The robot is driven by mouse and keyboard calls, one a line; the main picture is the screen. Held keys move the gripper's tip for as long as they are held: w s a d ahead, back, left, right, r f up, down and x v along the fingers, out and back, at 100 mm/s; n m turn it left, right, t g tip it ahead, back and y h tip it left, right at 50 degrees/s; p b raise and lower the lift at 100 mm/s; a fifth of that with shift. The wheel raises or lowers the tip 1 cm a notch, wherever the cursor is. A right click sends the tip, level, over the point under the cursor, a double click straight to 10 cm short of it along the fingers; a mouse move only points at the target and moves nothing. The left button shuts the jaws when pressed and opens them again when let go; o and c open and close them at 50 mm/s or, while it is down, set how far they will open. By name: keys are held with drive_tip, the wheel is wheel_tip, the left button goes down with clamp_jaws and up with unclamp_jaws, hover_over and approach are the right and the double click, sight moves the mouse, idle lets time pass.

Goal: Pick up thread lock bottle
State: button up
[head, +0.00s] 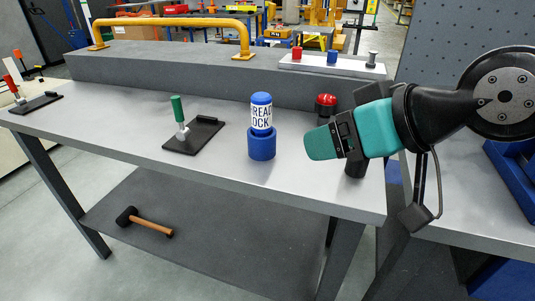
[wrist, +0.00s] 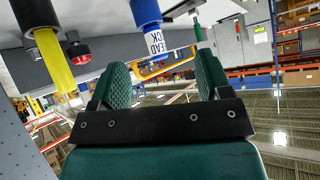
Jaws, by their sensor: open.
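The thread lock bottle (head: 261,117) is blue with a white lettered label. It stands upright in a round blue holder (head: 262,149) on the grey bench. My gripper (head: 308,147) is to the right of the bottle and apart from it, pointing left. In the wrist view my gripper (wrist: 163,76) has its two green fingers spread with nothing between them. The bottle's label (wrist: 157,40) shows there beyond the fingers, upside down, with the holder (wrist: 145,11) at the top edge. Parts of the bottle inside the holder are hidden.
A red button (head: 326,101) stands behind my gripper. A green-handled clamp (head: 181,132) is left of the holder. A yellow cylinder (wrist: 50,58) shows at left in the wrist view. A raised shelf (head: 180,68) with a yellow rail (head: 175,22) runs along the back.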

drive_tip(key=w+a+f+t+y+b, duration=0.1)
drive_tip(key=w+f+t+y+b, duration=0.15)
drive_tip(key=f+t+b, duration=0.2)
drive_tip(key=t+p, duration=0.3)
drive_tip(key=p, duration=0.6)
approach(256, 97)
drive_tip(key=w, duration=0.2)
drive_tip(key=p+x, duration=0.3)
drive_tip(key=shift+w+a+f+y+p, duration=0.1)
drive_tip(key=shift+w+a+y+p, duration=0.15)
drive_tip(key=shift+w+p, duration=0.1)
drive_tip(key=shift+w+a+f+p, duration=0.1)
drive_tip(key=shift+w+a+p, duration=0.1)
drive_tip(key=shift+w, duration=0.15)
drive_tip(key=shift+w+a+f+p, duration=0.1)
drive_tip(key=shift+w+f+p, duration=0.1)
drive_tip(key=shift+w, duration=0.1)
drive_tip(key=p+x, duration=0.3)
drive_tip(key=p, duration=0.1)
drive_tip(key=shift+w+a+r+p, duration=0.2)
drive_tip(key=shift+w+p, duration=0.1)
drive_tip(key=shift+w, duration=0.1)
drive_tip(key=shift+w+a+f+p, duration=0.3)
drive_tip(key=shift+w+f+p, duration=0.05)
drive_tip(key=shift+w+p, duration=0.15)
